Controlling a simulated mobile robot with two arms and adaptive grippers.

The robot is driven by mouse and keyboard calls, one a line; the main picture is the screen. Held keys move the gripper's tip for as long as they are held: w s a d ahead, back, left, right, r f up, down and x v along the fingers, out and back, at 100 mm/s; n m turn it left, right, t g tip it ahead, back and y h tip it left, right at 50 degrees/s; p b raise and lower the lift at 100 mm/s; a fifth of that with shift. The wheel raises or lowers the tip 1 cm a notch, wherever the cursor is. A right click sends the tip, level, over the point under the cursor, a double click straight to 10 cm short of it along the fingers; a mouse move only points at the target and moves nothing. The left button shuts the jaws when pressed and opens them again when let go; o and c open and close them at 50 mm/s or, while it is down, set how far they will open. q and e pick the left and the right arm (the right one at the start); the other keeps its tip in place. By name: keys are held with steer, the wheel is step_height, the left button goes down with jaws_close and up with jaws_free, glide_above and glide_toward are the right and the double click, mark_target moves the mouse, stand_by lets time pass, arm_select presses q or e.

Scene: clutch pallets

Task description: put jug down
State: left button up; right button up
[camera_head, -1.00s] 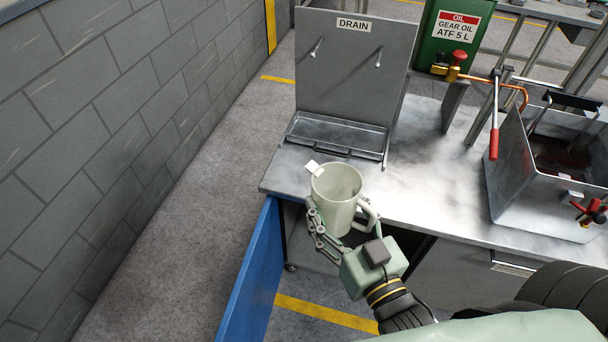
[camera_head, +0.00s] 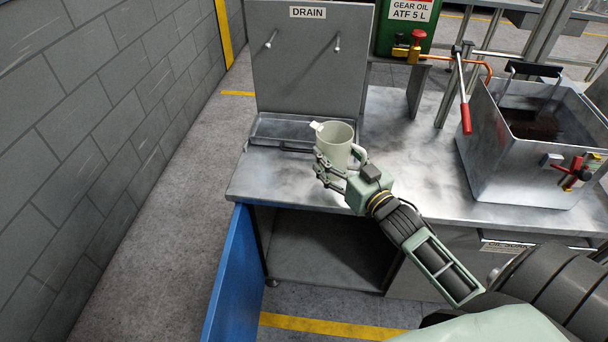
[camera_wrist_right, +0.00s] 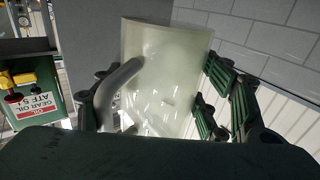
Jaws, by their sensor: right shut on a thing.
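A pale, translucent jug (camera_head: 335,145) with a side handle and a small spout is in my right gripper (camera_head: 334,172). In the right wrist view the jug (camera_wrist_right: 165,75) stands between the fingers of the right gripper (camera_wrist_right: 165,100), which are closed around its body, with the grey handle at the left. In the head view the jug overlaps the metal worktop (camera_head: 280,180), just in front of the drain tray (camera_head: 275,142). I cannot tell whether its base touches the worktop. My left gripper is out of view.
The upright DRAIN panel (camera_head: 308,70) stands behind the tray. A metal tank (camera_head: 510,170) with a red-handled lever (camera_head: 465,118) is on the right. A green gear oil container (camera_head: 400,45) stands behind. A blue panel (camera_head: 228,275) is at the front left. The worktop's left part is clear.

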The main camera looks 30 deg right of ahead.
steer(key=w+a+f, duration=0.5)
steer(key=shift+w+a, duration=0.15)
steer(key=shift+w, duration=0.1)
step_height(320, 180, down, 2)
steer(key=shift+f, duration=0.75)
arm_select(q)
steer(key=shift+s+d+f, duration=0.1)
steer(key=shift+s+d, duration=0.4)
arm_select(e)
steer(key=o, duration=1.5)
steer(key=shift+f, duration=0.1)
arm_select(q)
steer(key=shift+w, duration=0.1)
